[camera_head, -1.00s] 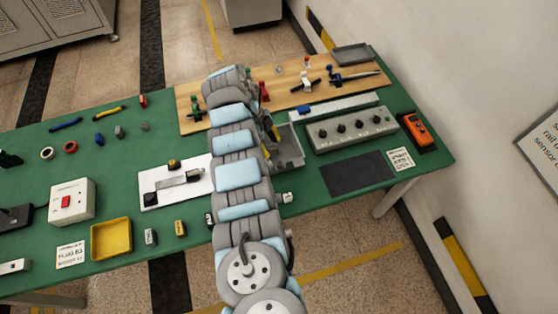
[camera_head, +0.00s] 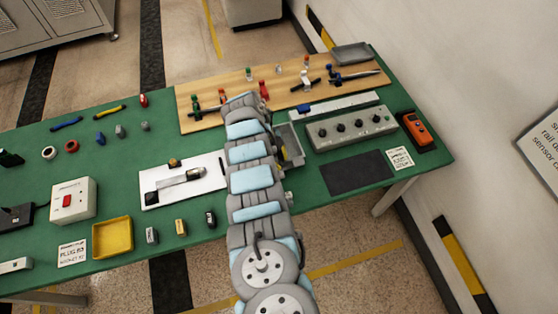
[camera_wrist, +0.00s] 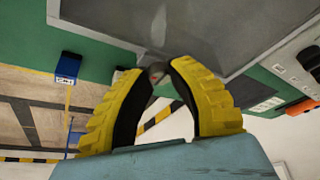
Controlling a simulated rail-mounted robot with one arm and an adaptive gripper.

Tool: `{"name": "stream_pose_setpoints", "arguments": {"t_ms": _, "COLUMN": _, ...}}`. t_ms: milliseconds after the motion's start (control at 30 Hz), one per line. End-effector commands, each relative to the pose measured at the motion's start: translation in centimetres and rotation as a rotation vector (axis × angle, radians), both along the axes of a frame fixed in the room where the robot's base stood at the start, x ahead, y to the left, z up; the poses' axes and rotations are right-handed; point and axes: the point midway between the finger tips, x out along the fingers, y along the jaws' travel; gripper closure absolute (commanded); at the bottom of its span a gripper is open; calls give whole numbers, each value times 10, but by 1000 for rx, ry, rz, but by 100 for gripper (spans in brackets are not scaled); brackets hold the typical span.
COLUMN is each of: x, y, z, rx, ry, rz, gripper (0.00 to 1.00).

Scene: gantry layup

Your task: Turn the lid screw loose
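In the head view, a grey box (camera_head: 290,146) stands near the middle of the green table, partly hidden behind my arm. In the wrist view, a large grey panel (camera_wrist: 200,30), seemingly that box, fills the top. My gripper (camera_wrist: 164,70) has two yellow fingers with black inner pads, their tips close together just under the panel's lower edge. A small grey part with a red spot (camera_wrist: 156,77) shows at the tips; I cannot tell whether it is gripped. In the head view my gripper is hidden by my arm. I cannot make out the lid screw clearly.
A wooden board (camera_head: 200,117) with several clamps lies behind the box. A grey knob panel (camera_head: 352,129) and a dark mat (camera_head: 357,173) are to its right. A white plate (camera_head: 151,197) with small parts lies left of my arm.

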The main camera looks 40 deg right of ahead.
Motion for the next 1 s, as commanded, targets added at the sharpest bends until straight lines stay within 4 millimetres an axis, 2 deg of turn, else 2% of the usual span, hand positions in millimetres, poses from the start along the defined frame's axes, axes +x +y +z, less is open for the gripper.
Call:
{"name": "stream_pose_setpoints", "arguments": {"t_ms": 567, "x": -1, "y": 1, "z": 0, "rx": 0, "ry": 2, "rz": 26, "gripper": 100}}
{"name": "stream_pose_setpoints", "arguments": {"t_ms": 1000, "x": -1, "y": 2, "z": 1, "rx": -2, "ry": 2, "rz": 240, "gripper": 100}}
